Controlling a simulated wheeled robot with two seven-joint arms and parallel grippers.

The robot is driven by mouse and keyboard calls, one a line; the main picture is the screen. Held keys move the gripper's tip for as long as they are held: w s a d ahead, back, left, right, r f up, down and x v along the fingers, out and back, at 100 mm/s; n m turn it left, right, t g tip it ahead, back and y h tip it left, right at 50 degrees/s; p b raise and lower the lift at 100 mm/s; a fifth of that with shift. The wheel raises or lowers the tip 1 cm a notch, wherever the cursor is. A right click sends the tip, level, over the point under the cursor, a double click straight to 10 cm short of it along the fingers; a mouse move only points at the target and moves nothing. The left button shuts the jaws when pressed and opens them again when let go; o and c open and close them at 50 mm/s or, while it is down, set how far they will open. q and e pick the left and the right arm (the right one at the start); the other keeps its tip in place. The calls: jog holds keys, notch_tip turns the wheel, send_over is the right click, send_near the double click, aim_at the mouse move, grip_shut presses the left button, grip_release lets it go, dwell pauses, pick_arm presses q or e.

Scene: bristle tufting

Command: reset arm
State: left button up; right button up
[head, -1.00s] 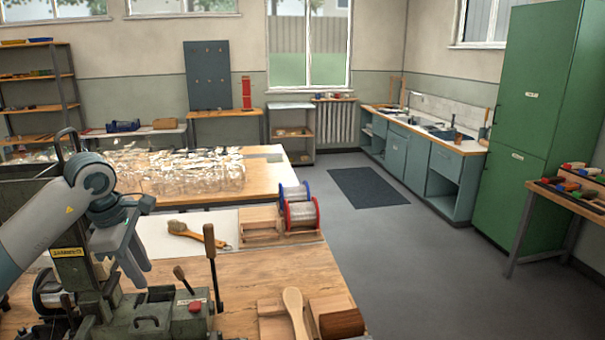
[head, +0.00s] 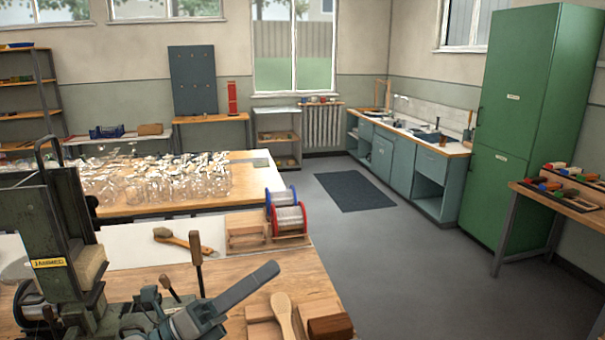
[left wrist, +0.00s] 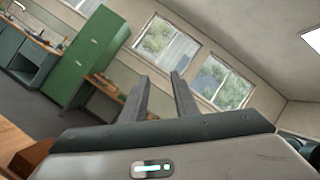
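My left gripper (head: 258,282) is low in the head view, in front of the tufting machine (head: 62,215) and over the near bench. Its dark grey fingers point right and up. In the left wrist view the two fingers (left wrist: 160,80) stand apart with nothing between them. Beyond them are windows, a wall and the green cabinet (left wrist: 88,58). My right gripper is not in view.
A brush (head: 182,240) lies on the near bench (head: 240,290), with wire spools (head: 289,217) behind. A wooden paddle-shaped handle (head: 283,316) and a brown block (head: 330,327) are just right of the gripper. The floor (head: 375,250) to the right is clear.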

pick_arm(q)
jog(key=w+a+f+n+t+y, duration=0.1)
jog(key=a+f+n+t+y, duration=0.2)
jog(key=a+n+t+y, duration=0.5)
jog(key=w+a+f+n+t+y, duration=0.1)
jog(key=a+f+n+t+y, duration=0.3)
jog(key=n, duration=0.8)
jog(key=s+a+f+n+g+y, duration=0.3)
jog(key=f+n+y, duration=0.25)
jog(key=f, duration=0.25)
jog(key=s+a+f+n+g+y, duration=0.2)
jog(key=f+n+g+y, duration=0.15)
jog(key=f+n, duration=0.35)
jog(key=s+d+f+n+g, duration=0.15)
jog(key=s+f+g, duration=0.45)
jog(key=s+f, duration=0.6)
jog(key=s+f+n+g, duration=0.3)
jog(key=s+f+g, duration=0.45)
jog(key=s, duration=0.85)
notch_tip(320, 180, down, 30)
jog(key=s, duration=0.2)
jog(key=s+a+f+g, duration=0.1)
jog(key=s+a+f, duration=0.2)
jog(key=s+f, duration=1.4)
jog(key=shift+s+h, duration=0.2)
jog(key=shift+h, duration=0.1)
